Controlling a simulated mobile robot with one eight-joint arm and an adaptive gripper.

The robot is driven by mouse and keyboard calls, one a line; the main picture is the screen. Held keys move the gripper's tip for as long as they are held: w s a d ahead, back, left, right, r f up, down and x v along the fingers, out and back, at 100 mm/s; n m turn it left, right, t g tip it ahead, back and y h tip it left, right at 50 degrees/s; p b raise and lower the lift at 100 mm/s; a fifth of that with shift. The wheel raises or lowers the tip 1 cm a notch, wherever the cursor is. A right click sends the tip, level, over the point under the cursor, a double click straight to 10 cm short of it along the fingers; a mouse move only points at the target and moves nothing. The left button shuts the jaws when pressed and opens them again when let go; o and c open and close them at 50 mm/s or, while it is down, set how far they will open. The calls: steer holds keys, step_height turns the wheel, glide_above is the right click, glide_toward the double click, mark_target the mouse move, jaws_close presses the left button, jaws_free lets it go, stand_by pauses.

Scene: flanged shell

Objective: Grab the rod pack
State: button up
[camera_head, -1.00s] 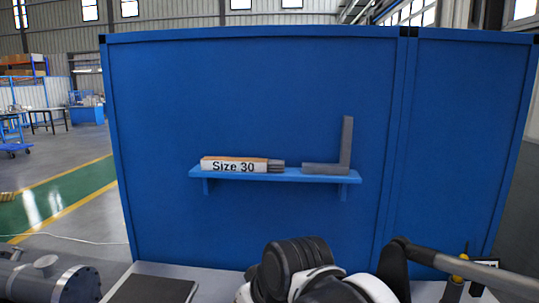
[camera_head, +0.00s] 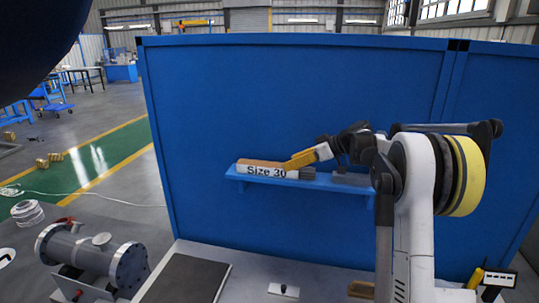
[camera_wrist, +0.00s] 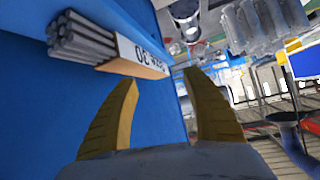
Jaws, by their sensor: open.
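The rod pack (camera_head: 258,169) lies on the blue wall shelf (camera_head: 318,183), with a white "Size 30" label and grey rod ends at its right. In the wrist view, its bundled rods and labelled wrap (camera_wrist: 143,56) are at the upper left, just beyond my fingertips. My gripper (camera_head: 288,164) has yellow fingers and is at the right part of the pack in the head view. It is open in the wrist view (camera_wrist: 162,78), with nothing between the fingers. I cannot tell whether a finger touches the pack.
A grey angle piece (camera_head: 350,179) lies on the shelf to the right, mostly hidden behind my arm. The blue panel (camera_head: 230,100) stands close behind the shelf. A grey flanged shell (camera_head: 92,256) and a dark mat (camera_head: 186,279) are below at the left.

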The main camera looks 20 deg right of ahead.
steer(key=n+p, duration=0.1)
steer(key=p, duration=0.1)
glide_toward(276, 165)
steer(key=shift+t+y, duration=0.4)
steer(key=x, duration=0.6)
steer(key=f+p+x, duration=0.1)
steer(key=x, duration=0.3)
steer(key=shift+d, duration=0.2)
steer(key=shift+s+d, duration=0.1)
steer(key=shift+c, duration=0.2)
steer(key=shift+r, duration=0.1)
steer(key=c, duration=1.1)
